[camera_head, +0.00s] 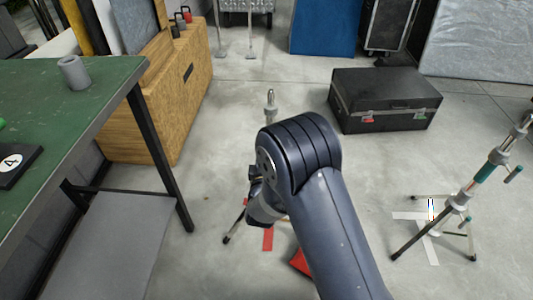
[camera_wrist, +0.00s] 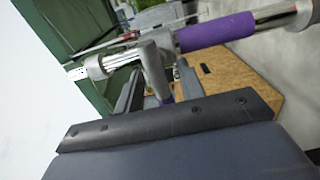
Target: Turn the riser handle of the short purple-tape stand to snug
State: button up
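The short purple-tape stand shows in the wrist view as a metal tube lying across the top, with a purple tape band (camera_wrist: 216,32). A grey riser handle (camera_wrist: 156,68) sticks out from the tube's collar toward my gripper. My gripper (camera_wrist: 158,88) is open, its dark fingers on either side of the handle, with a gap visible on the right. I cannot tell whether the left finger touches it. In the head view the stand's top (camera_head: 270,103) rises behind my arm, and its middle is hidden. One leg (camera_head: 233,230) shows below my gripper (camera_head: 254,185).
A green-topped table (camera_head: 110,75) and wooden box (camera_head: 185,110) stand left. A second stand with green tape (camera_head: 485,173) stands right on white floor tape (camera_head: 430,250). A black case (camera_head: 385,97) lies behind. Red floor tape (camera_head: 268,238) lies under the near stand. Floor between stands is mostly clear.

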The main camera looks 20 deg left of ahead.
jog(key=p+v, duration=0.2)
jog(key=v, duration=0.8)
jog(key=shift+s, duration=0.35)
jog(key=shift+w+d, duration=0.1)
jog(key=shift+d, duration=0.05)
jog(key=b+x, duration=0.2)
jog(key=x, duration=0.8)
jog(key=shift+w, duration=0.4)
jog(key=shift+s, duration=0.1)
jog(key=shift+s+r, duration=0.1)
